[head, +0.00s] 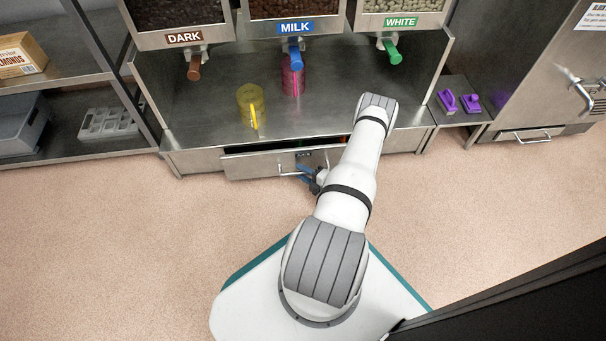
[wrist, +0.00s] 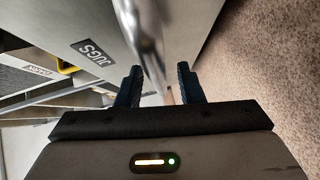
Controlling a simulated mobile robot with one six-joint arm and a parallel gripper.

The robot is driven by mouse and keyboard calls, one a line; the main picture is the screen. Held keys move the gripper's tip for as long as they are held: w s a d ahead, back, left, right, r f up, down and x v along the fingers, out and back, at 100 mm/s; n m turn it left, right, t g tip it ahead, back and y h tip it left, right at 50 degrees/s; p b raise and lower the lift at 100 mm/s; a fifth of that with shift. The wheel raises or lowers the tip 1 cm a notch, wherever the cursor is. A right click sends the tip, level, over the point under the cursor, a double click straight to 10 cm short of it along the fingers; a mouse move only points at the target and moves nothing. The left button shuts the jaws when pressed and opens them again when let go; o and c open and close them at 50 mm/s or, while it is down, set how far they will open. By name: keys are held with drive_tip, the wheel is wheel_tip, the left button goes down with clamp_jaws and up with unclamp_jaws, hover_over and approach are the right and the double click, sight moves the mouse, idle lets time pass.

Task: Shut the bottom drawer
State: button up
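The bottom drawer (head: 250,165) sits low under the steel counter and stands partly out, with a narrow dark gap above its front. Its bar handle (head: 288,174) is on the front. My gripper (head: 303,173) is at the handle's right part, partly hidden by my arm. In the wrist view the drawer front (wrist: 75,22) carries a label ending in "UGS". There the metal handle (wrist: 147,42) runs between the two dark blue fingers of my gripper (wrist: 160,82). The fingers are apart, with space visible beside the bar; contact is unclear.
A yellow jug (head: 250,104) and a pink jug (head: 292,76) stand on the counter (head: 205,115) below the chocolate dispensers. A shelf rack (head: 85,80) is at left, and a steel cabinet (head: 535,80) at right. The floor (head: 120,250) in front is clear.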

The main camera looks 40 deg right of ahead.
drive_tip(key=shift+w, duration=0.2)
clamp_jaws()
idle(0.3)
